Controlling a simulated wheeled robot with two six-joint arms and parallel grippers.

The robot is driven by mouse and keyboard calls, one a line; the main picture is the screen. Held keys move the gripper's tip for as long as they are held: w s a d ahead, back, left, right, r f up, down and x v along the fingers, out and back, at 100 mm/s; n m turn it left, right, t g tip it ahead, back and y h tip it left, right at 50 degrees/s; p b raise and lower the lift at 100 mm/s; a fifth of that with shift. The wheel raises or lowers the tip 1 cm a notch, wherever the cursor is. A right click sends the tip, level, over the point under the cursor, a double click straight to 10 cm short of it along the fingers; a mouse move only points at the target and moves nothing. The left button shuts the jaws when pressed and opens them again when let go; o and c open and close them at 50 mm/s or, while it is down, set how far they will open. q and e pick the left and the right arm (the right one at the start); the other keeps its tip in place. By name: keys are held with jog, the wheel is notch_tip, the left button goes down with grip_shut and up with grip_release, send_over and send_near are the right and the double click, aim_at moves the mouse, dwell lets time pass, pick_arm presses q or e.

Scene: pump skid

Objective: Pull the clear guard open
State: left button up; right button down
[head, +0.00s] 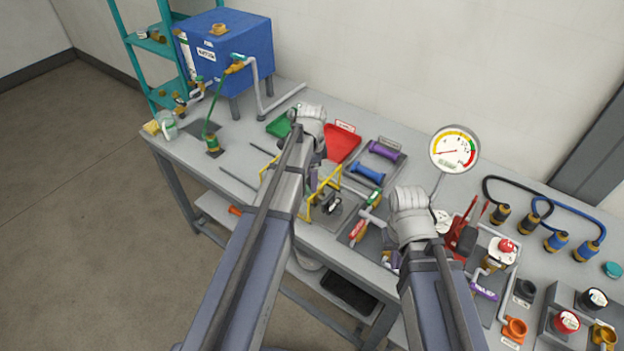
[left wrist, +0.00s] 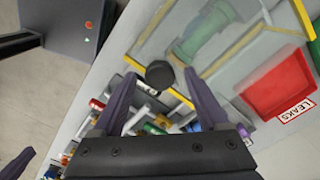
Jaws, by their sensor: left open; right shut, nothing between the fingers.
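The clear guard (left wrist: 225,62) has a yellow frame and fills the upper middle of the left wrist view. In the head view its yellow frame (head: 341,180) shows beside my left forearm, which covers part of it. A round black knob (left wrist: 160,74) shows at the guard's near edge. My left gripper (left wrist: 158,82) is open, with the knob between its fingertips; I cannot tell whether they touch it. In the head view the left gripper (head: 314,181) is mostly behind its arm. My right gripper (head: 391,259) is shut and empty, largely hidden by its wrist.
A red LEAKS tray (left wrist: 275,82) lies beside the guard; the red tray (head: 341,143) also shows in the head view. Blue and purple spools, a dial gauge (head: 455,149), hoses and valves crowd the bench. A blue tank (head: 228,50) stands at the back left.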

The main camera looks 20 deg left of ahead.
pick_arm(q)
grip_shut()
dwell(0.5)
dwell(0.8)
